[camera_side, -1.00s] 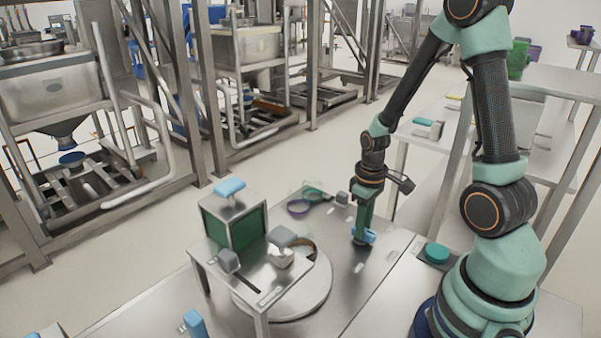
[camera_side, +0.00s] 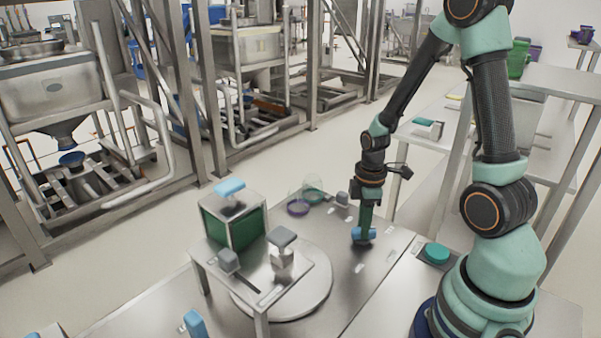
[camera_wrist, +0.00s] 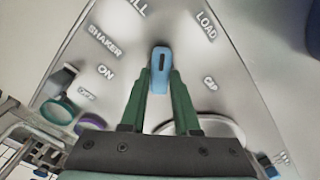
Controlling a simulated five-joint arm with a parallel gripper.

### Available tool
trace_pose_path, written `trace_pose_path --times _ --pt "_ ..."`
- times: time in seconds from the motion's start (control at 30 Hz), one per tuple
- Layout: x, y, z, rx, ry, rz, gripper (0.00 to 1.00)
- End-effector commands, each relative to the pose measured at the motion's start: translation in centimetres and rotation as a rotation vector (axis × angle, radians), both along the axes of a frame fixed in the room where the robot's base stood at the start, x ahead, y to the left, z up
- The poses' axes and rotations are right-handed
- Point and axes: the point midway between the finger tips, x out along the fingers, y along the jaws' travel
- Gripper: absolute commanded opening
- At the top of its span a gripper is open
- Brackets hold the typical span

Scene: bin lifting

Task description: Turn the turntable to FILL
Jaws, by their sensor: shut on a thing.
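The turntable (camera_side: 318,285) is a pale round disc, partly under a small metal stand. Its rim also shows in the wrist view (camera_wrist: 222,127). A blue handle (camera_side: 358,240) stands on the metal tabletop to the disc's right. My gripper (camera_side: 364,231) points down and is shut on this handle. In the wrist view, the green fingers of my gripper (camera_wrist: 160,80) flank the blue handle (camera_wrist: 159,60), and its dark slot faces the camera. The FILL label (camera_wrist: 135,8) is cut off at upper left, and the LOAD label (camera_wrist: 206,24) is at upper right.
A green-sided box with a blue top handle (camera_side: 230,188) and grey-topped pieces (camera_side: 282,238) are on or beside the stand (camera_side: 268,296). A purple ring (camera_side: 298,207) lies behind. A teal button (camera_side: 437,252) is right of my gripper. SHAKER, ON and CAP labels mark the tabletop.

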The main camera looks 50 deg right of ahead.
Motion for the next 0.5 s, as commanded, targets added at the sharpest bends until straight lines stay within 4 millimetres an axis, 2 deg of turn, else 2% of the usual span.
trace_pose_path --times 0.2,0.5 --pt "0.01 0.00 0.07 0.000 0.000 0.181 0.00" --pt "0.01 0.01 0.07 0.000 0.000 0.349 0.00"
